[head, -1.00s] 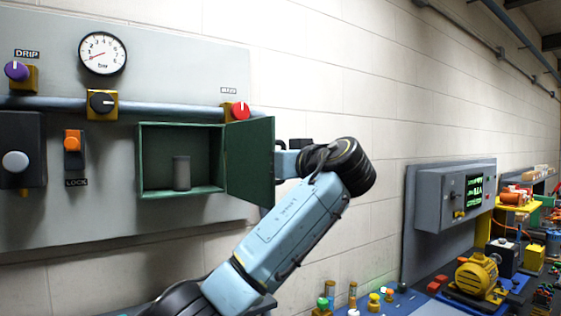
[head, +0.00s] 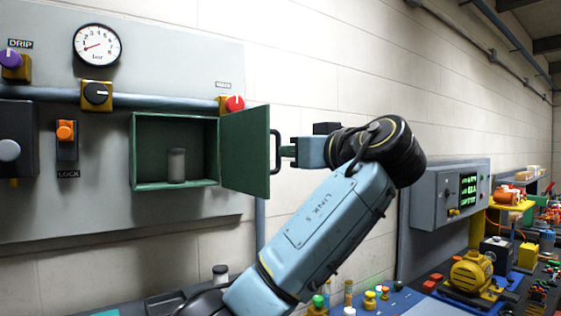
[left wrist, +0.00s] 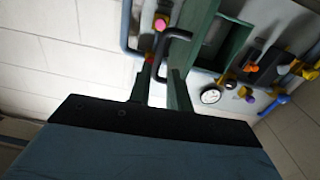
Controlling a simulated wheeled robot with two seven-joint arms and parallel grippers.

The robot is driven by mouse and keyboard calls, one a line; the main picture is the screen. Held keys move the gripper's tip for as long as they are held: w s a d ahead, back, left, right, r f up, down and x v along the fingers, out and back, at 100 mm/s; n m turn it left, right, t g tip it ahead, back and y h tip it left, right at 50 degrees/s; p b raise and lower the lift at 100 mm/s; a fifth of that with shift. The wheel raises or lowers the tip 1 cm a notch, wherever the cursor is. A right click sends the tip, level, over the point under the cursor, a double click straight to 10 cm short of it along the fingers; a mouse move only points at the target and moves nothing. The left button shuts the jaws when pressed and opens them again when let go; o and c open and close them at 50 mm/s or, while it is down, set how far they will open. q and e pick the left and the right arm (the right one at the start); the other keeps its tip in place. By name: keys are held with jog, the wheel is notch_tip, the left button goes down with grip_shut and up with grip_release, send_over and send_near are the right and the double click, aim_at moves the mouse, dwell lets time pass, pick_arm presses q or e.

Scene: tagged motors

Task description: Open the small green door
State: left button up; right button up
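The small green door (head: 245,152) stands swung open at the right side of a green wall box (head: 143,186). A grey cylinder (head: 177,165) stands inside the box. The door's dark handle (head: 276,152) faces right, towards my left gripper (head: 287,151). In the left wrist view the handle (left wrist: 158,58) shows just ahead of the fingers of my left gripper (left wrist: 160,82), which are apart with nothing clamped between them. The green door also shows there edge-on (left wrist: 200,20). My right gripper is in neither view.
The wall panel (head: 60,220) carries a gauge (head: 97,45), a red knob (head: 235,104), a black knob (head: 96,94) and an orange switch (head: 66,131). A bench with a yellow motor (head: 472,272) lies to the right. Bare wall is behind my arm.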

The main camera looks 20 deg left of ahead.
pick_arm(q)
jog(key=shift+b+v, duration=0.45)
jog(key=shift+v, duration=1.9)
